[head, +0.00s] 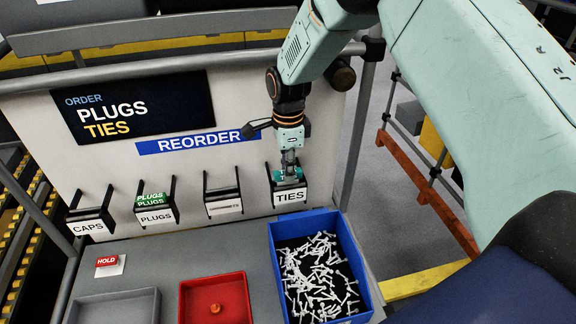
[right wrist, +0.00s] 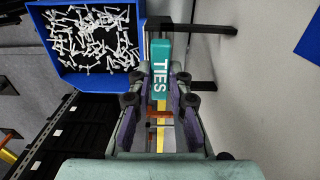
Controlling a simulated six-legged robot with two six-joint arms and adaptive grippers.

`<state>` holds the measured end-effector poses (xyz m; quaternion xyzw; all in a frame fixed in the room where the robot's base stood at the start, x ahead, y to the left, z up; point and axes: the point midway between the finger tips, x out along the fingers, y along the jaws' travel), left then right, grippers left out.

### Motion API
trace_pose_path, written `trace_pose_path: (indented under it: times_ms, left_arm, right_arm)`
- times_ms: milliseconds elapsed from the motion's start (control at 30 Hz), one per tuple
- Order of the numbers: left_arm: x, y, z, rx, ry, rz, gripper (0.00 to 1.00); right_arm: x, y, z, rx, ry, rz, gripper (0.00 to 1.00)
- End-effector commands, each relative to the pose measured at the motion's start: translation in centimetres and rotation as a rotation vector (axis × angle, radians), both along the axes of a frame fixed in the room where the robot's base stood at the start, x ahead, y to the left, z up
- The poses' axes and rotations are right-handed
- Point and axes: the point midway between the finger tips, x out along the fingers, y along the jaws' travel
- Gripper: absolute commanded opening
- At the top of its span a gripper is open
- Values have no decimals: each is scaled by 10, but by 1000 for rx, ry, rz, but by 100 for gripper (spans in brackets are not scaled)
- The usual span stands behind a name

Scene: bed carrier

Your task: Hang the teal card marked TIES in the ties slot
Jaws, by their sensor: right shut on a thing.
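The teal card marked TIES (right wrist: 160,65) is between the fingers of my right gripper (right wrist: 158,105), which is shut on it. In the head view, my right gripper (head: 289,168) points down at the ties slot (head: 290,196), the black holder with the TIES label at the right end of the board. The teal card (head: 289,178) shows there just above the label, between the holder's two arms. I cannot tell whether it rests on the holder. The holder's black bars (right wrist: 195,86) show beside the card in the right wrist view. My left gripper is not in view.
A green PLUGS card (head: 151,199) hangs in the plugs slot. The caps holder (head: 90,226) and another holder (head: 223,207) look empty. A blue bin (head: 364,272) of white pieces stands below the ties slot.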

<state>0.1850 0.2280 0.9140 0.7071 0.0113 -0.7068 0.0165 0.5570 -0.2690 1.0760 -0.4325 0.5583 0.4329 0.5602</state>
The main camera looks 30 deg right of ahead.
Motion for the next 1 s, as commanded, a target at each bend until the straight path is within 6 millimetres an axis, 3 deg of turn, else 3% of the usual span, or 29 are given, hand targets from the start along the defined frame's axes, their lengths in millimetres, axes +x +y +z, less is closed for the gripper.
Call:
trace_pose_path:
  times_ms: [500,533,600,833,1000]
  left_arm:
    - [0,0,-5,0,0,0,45]
    - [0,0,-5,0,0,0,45]
    - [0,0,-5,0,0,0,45]
    - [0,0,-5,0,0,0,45]
    - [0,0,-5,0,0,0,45]
  right_arm:
    - [0,0,-12,0,1,0,0]
    - [0,0,-12,0,1,0,19]
    - [0,0,-12,0,1,0,24]
    - [0,0,-11,0,0,0,44]
    - [0,0,-11,0,0,0,44]
